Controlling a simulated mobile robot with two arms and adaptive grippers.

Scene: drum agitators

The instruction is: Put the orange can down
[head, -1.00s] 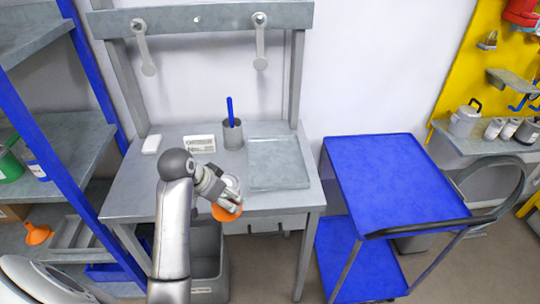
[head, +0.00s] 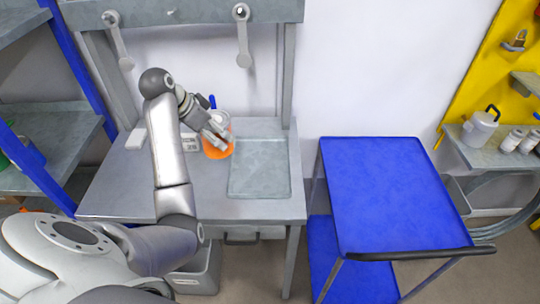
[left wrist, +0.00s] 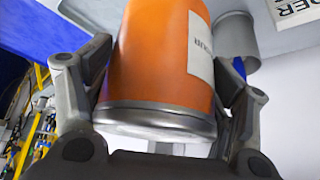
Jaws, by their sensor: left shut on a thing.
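The orange can (head: 219,151) is in my left gripper (head: 217,135), over the grey workbench (head: 130,198) just left of the flat metal tray (head: 259,182). In the left wrist view the orange can (left wrist: 150,50), with a white label, sits between both fingers of my left gripper (left wrist: 165,95), which is shut on it. I cannot tell whether the can touches the bench top. My right gripper is not in view.
A grey cup (left wrist: 235,38) with a blue pen (head: 213,101) stands close behind the can, mostly hidden in the head view. A printed card (head: 190,142) is to the left. A blue cart (head: 385,190) stands right of the bench; its top is empty.

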